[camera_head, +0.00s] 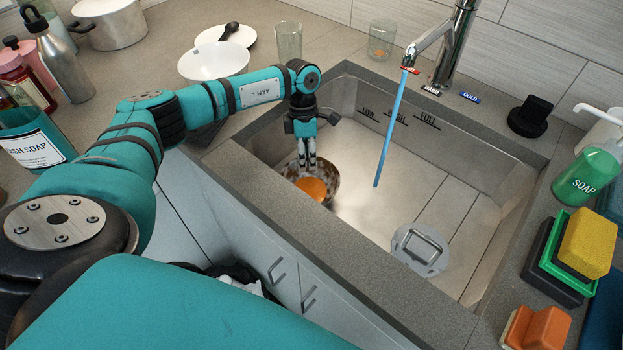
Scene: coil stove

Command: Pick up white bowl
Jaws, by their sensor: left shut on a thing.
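A white bowl (213,64) stands on the counter at the back left, behind my left arm. My left gripper (307,163) points down into the left part of the sink, well away from that bowl. Its fingers are together at the far rim of a brownish, dirty-looking bowl (328,187) with an orange inside, and they are shut on it. I cannot tell whether this bowl touches the sink floor. The near sink wall hides its lower part. My right gripper is not in view.
The sink (440,200) has a tall faucet (455,45) with blue water running, and a metal drain piece (419,249). A plate with a dark spoon (229,31), glasses (288,42) and bottles crowd the back and left counter. Soap (586,178) and sponges (587,243) stand right.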

